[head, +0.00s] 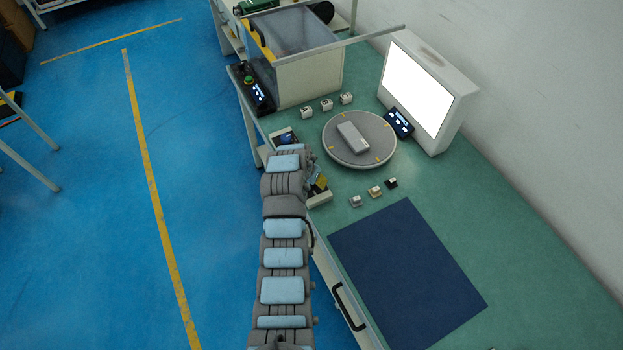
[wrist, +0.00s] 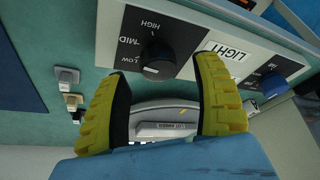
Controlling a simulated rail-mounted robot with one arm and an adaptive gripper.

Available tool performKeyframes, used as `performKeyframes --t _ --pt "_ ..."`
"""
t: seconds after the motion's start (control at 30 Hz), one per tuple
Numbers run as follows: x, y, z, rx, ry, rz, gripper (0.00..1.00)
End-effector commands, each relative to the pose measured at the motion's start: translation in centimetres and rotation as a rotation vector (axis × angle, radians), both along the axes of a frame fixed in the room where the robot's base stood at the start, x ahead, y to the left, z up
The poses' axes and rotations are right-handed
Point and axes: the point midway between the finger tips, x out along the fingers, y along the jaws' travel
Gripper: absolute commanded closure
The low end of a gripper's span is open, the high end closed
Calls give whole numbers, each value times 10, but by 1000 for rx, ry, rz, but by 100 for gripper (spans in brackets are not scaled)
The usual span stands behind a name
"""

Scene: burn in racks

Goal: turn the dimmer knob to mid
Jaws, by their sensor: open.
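I cannot tell clearly which mark the knob points to. My gripper (wrist: 161,75) is open, with one yellow finger on each side of the knob in the picture. Nothing is held, and contact with the knob cannot be made out. In the head view my gripper (head: 318,184) is at the bench's left edge; the knob is hidden there.
A second, blue-marked knob (wrist: 272,83) is right of the label. A round turntable (head: 338,158) carries a grey device (head: 352,137). A lit panel (head: 416,90), a clear-sided box (head: 300,75), small blocks and a dark blue mat (head: 405,270) share the green bench.

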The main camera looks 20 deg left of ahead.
Motion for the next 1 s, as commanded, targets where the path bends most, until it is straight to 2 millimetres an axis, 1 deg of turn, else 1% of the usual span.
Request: performKeyframes --t 0.7,0.87,1.0 --pt "-32 4 78 1 -2 -1 34" --pt "-37 4 88 1 0 -1 34" --pt "-38 4 90 1 0 -1 34"
